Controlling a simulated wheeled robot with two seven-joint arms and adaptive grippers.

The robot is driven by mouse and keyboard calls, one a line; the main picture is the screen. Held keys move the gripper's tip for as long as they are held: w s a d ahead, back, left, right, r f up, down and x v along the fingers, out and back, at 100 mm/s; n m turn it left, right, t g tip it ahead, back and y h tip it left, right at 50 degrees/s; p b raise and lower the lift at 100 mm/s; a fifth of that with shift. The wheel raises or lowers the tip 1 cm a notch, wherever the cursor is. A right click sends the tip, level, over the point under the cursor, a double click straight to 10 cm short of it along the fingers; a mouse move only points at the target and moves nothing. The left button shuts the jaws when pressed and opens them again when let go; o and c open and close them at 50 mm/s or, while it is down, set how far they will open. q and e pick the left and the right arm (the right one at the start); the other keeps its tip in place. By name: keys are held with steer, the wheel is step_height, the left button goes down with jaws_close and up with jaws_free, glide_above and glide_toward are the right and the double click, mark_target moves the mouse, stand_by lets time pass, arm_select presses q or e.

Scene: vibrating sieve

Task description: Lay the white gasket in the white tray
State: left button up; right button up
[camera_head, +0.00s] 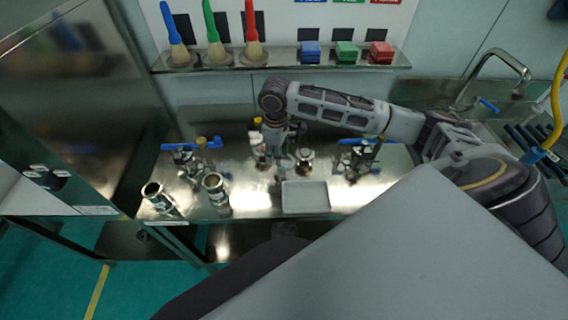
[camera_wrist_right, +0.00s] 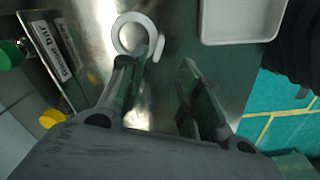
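The white gasket (camera_wrist_right: 128,22) is a flat ring near the top of the right wrist view, over the shiny metal surface. My right gripper (camera_wrist_right: 170,62) has its fingers apart, with nothing visible between them. Its left finger reaches the lower right edge of the ring; I cannot tell whether they touch. The white tray (camera_wrist_right: 240,38) is shallow, at the top right of that view, apart from the gasket. In the head view the tray (camera_head: 305,197) lies on the bench, just to the right of and nearer than my right gripper (camera_head: 279,172). My left gripper is not in view.
Two metal cylinders (camera_head: 215,190) stand at the bench's left front. Metal fittings with blue handles (camera_head: 190,160) are at left and right, and a small round metal piece (camera_head: 305,160) is behind the tray. Brushes (camera_head: 214,40) and coloured blocks (camera_head: 345,52) occupy the shelf behind.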

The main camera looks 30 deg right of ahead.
steer(key=shift+f, duration=0.15)
steer(key=shift+s+d+f, duration=0.1)
steer(key=shift+d+f, duration=0.1)
steer(key=shift+f, duration=0.75)
steer(key=shift+d+f, duration=0.2)
steer(key=shift+f, duration=1.4)
jaws_close()
